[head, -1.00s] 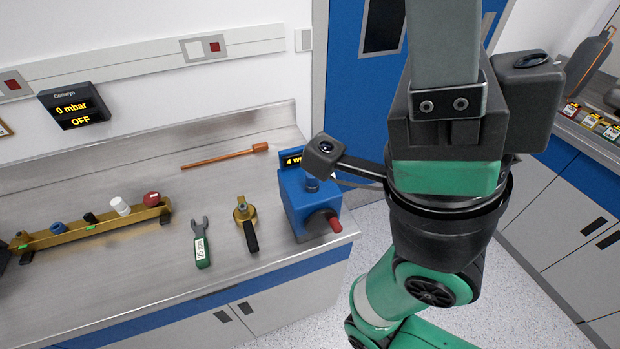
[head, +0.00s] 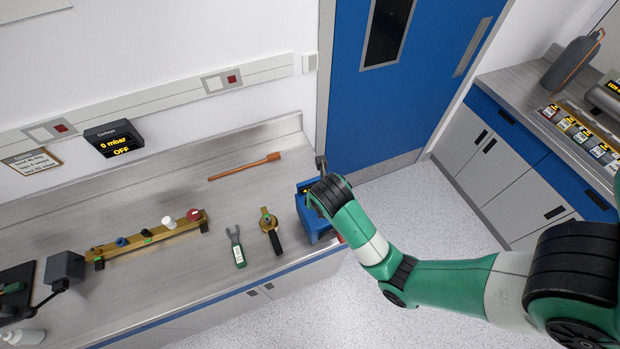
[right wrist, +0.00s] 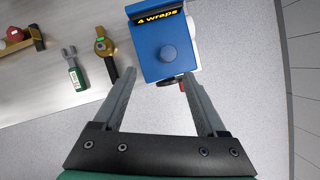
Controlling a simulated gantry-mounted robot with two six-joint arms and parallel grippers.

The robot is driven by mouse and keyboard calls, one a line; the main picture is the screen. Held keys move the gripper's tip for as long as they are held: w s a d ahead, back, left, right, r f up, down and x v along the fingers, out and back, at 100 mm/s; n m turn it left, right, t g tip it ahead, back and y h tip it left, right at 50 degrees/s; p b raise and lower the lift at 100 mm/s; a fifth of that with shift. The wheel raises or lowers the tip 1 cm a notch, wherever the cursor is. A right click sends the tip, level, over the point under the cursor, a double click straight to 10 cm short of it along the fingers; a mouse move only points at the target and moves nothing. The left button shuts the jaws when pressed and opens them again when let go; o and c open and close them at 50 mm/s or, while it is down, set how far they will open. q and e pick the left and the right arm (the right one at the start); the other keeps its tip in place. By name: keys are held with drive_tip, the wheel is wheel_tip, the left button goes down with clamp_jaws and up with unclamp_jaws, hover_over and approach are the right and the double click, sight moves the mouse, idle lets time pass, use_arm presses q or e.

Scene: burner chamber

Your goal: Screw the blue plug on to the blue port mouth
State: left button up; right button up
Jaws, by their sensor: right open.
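A small blue piece (head: 122,242), which looks like the blue plug, sits on the brass rail (head: 160,235) on the steel bench, left in the head view. I cannot tell a blue port mouth apart from it. My right gripper (head: 320,165) is over the blue box (head: 314,226) at the bench's right end. In the right wrist view my right gripper (right wrist: 160,77) is open and empty, its fingers pointing at the front of the blue box (right wrist: 152,62), which has a round blue knob and a "4 wraps" display. My left gripper is out of view.
Black, white and red pieces also sit on the rail. A green-handled open wrench (head: 237,248), a brass tool with a black handle (head: 270,232) and an orange-brown rod (head: 244,167) lie on the bench. A dark display (head: 114,140) reads "0 mbar OFF". Bare steel lies between them.

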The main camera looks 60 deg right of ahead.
drive_tip(key=d+f, duration=0.1)
drive_tip(key=f, duration=0.1)
drive_tip(key=d+f+b, duration=0.1)
drive_tip(key=f, duration=0.1)
drive_tip(key=d+f+b, duration=0.1)
drive_tip(key=f, duration=0.1)
drive_tip(key=shift+d, duration=0.1)
drive_tip(key=p, duration=0.5)
drive_tip(key=shift+w+d+p, duration=0.1)
drive_tip(key=shift+d+p, duration=0.05)
drive_tip(key=shift+p, duration=0.25)
drive_tip(key=shift+b+x, duration=0.5)
drive_tip(key=shift+x, duration=0.65)
drive_tip(key=shift+f, duration=0.55)
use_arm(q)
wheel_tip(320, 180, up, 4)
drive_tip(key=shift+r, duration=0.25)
use_arm(e)
clamp_jaws()
